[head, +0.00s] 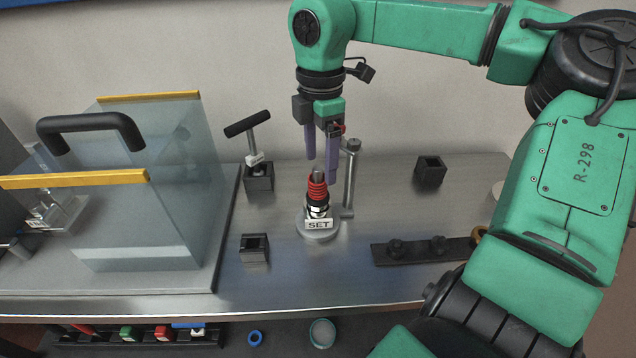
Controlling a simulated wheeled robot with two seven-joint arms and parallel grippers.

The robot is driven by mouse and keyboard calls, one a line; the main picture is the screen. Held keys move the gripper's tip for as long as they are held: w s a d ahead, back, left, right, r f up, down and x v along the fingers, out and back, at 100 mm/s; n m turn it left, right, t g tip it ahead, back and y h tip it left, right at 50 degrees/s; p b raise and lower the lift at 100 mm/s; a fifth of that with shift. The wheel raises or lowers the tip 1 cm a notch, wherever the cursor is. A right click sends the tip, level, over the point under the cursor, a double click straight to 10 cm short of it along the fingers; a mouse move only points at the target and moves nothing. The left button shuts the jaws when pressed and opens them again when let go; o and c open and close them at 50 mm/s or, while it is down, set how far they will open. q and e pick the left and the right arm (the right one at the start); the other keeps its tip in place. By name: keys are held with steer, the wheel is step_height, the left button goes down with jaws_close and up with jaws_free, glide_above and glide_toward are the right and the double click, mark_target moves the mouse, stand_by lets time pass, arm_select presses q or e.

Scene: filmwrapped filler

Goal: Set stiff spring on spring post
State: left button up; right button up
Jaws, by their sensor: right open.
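A red coil spring (317,187) sits upright around a post on a round metal base (320,232) near the middle of the bench. The post's top shows just above the coils. A plate marked SET (319,224) is at the front of the base. My right gripper (321,168) points down over the spring with its two purple fingers apart. The right finger reaches down close beside the top of the spring; whether it touches cannot be told. The gripper holds nothing visible. My left gripper is not in view.
A clear guard (150,225) with yellow edges and a black handle fills the left. A T-handled tool (252,140) stands in a black block. Open black blocks (255,248) (430,171) and a dark bar with knobs (405,252) flank the post. A metal upright (350,180) stands close behind it.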

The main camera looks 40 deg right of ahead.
mark_target(318, 168)
steer(key=f, duration=0.1)
steer(key=f+p, duration=0.1)
steer(key=f, duration=0.3)
steer(key=shift+w+f, duration=0.25)
jaws_close()
steer(key=shift+r, duration=0.1)
